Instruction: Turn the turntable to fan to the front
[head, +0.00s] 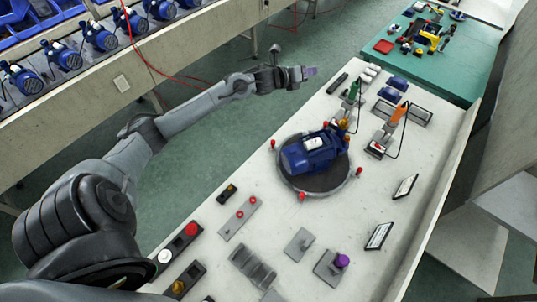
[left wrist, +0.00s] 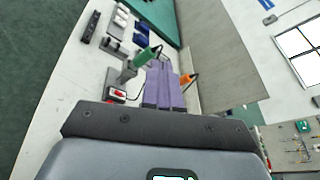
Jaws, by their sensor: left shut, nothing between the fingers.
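The turntable (head: 322,185) is a dark round disc with a grey rim on the white bench. Several red knobs (head: 301,197) stand around its rim. A blue pump (head: 305,155) with a white patch on top lies on it, its broad blue body to the left and brass-coloured parts at the upper right. I cannot tell for certain which end is the fan. My left gripper (head: 308,72) is shut and empty, out past the bench's left edge, above and apart from the turntable. Its purple fingers also show together in the left wrist view (left wrist: 163,85). The turntable is not visible there.
Green and orange-handled tools (head: 397,113) stand in holders behind the turntable. A red button box (head: 190,231), a purple-knobbed fixture (head: 341,261) and small signs (head: 379,236) occupy the near bench. A green table (head: 450,60) adjoins the far end. A pump-lined conveyor (head: 120,60) runs left.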

